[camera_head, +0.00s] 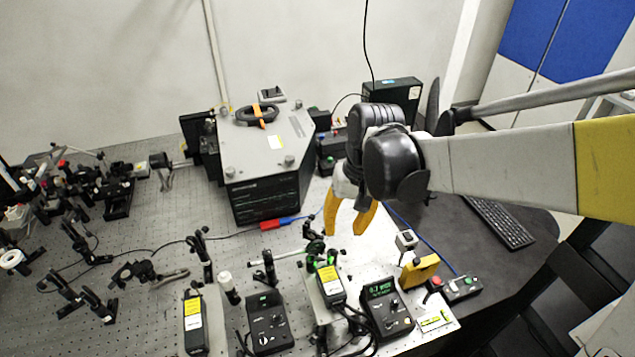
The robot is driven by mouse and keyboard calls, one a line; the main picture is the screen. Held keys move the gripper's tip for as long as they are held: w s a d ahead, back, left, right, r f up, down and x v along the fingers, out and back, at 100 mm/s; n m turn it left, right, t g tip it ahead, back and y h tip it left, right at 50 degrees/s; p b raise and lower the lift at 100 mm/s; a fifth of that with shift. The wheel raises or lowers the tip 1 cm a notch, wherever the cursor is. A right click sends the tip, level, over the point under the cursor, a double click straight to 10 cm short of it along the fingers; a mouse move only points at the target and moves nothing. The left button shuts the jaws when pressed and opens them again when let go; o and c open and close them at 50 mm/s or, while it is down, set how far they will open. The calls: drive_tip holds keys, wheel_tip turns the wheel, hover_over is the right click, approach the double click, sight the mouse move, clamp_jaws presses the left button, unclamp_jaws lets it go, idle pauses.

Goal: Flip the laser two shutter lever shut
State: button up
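My gripper (346,233) has yellow fingers that point down, spread apart with nothing between them. It hangs above the optical bench, right of the big grey instrument. Two black laser boxes with yellow labels are in the front: one left of centre (194,322), and one (329,286) below my gripper in the picture, with a green-lit part at its far end. I cannot tell which is laser two. No shutter lever can be made out clearly; it is too small or hidden. My gripper appears apart from both lasers.
Two black controllers (268,325) (388,306) stand beside the lasers, with cables in front. A yellow block (420,270) and a button box (453,288) are at right. The grey instrument (265,165) stands behind. Posts and optics (110,180) crowd the left.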

sight(335, 251)
drive_tip(key=f, duration=0.3)
drive_tip(key=a+f+b, duration=0.1)
drive_tip(key=f, duration=0.3)
drive_tip(key=a+f+b, duration=0.1)
drive_tip(key=f, duration=0.2)
drive_tip(key=shift+f, duration=0.4)
clamp_jaws()
